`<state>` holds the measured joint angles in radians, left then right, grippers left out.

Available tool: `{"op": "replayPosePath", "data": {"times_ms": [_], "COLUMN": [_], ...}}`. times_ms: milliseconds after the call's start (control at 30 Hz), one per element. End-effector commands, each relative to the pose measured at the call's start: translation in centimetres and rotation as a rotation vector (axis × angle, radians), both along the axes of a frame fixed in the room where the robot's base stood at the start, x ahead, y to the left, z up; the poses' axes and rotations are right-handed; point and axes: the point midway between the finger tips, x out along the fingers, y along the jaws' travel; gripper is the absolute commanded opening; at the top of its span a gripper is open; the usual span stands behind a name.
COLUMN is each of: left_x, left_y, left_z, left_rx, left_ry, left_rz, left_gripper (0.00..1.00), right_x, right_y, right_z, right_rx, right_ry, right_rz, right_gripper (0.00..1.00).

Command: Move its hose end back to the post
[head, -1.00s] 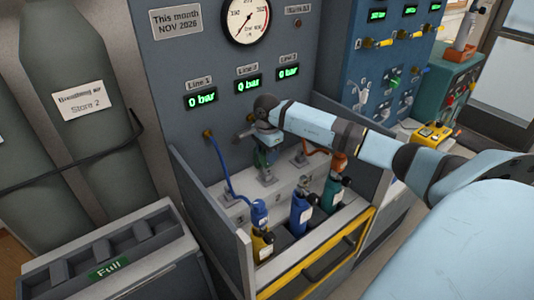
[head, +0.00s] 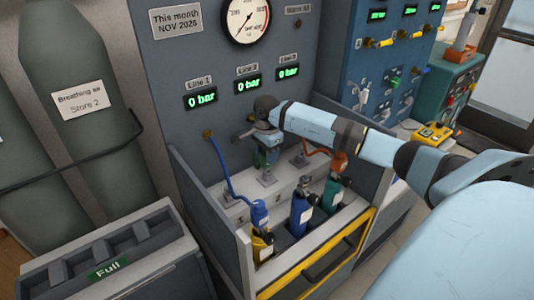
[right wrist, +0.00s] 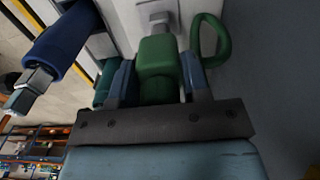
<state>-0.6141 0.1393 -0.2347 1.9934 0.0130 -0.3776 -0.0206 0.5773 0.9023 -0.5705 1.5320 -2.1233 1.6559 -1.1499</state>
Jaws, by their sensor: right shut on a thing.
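My right gripper (head: 266,152) is shut on a green hose end (right wrist: 157,70), seen between its two fingers in the right wrist view. A green hose (right wrist: 212,40) loops off beside it. In the head view the gripper hangs over the middle post (head: 268,179) on the grey bench step, largely covering the hose end. In the right wrist view a pale fitting (right wrist: 160,18) shows just beyond the hose end. I cannot tell whether they touch. My left gripper is not in view.
A blue-topped yellow cylinder (head: 262,245), a blue cylinder (head: 301,208) and a teal cylinder (head: 332,192) stand in front. A blue hose (head: 220,168) hangs at left, an orange hose (head: 318,152) at right. The gauge panel (head: 190,55) rises behind. All line displays read 0 bar.

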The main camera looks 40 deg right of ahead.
Motion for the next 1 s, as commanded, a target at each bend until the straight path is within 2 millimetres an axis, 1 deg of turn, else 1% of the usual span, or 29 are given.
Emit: {"op": "replayPosePath", "data": {"times_ms": [1000], "left_x": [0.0], "left_y": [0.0], "left_z": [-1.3], "left_rx": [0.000], "left_ry": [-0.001], "left_rz": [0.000], "left_gripper": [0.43], "right_x": [0.0], "right_y": [0.0], "right_z": [-1.6], "right_rx": [0.000], "right_ry": [-0.001], "right_rz": [-0.001], "right_gripper": [0.10]}}
